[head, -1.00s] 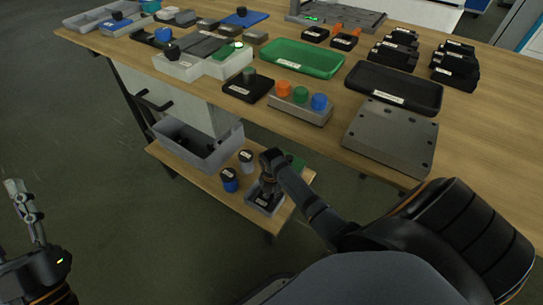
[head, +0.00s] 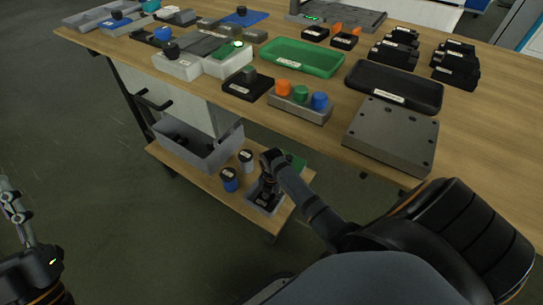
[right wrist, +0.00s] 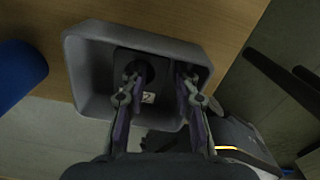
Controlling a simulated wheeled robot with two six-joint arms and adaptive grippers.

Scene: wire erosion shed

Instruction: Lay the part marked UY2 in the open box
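A small grey open box (head: 262,211) stands on the low shelf at the front. It also fills the middle of the right wrist view (right wrist: 184,48). A dark part (right wrist: 120,62) with a round dark knob and a white label lies inside it; only a "2" on the label is fairly legible. My right gripper (head: 268,190) reaches down into the box. In the right wrist view its fingers (right wrist: 158,80) are apart, the left one close to the knob; I see no clear grip. My left gripper (head: 10,202) is at the left edge, away from the table, partly cut off.
Blue (head: 229,182) and grey (head: 246,158) dark-topped cylinders stand left of the box. A larger grey bin (head: 200,155) with dark items is farther left on the shelf (head: 185,172). The workbench above carries a green tray (head: 300,57), a black tray (head: 395,88) and a metal plate (head: 390,135).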

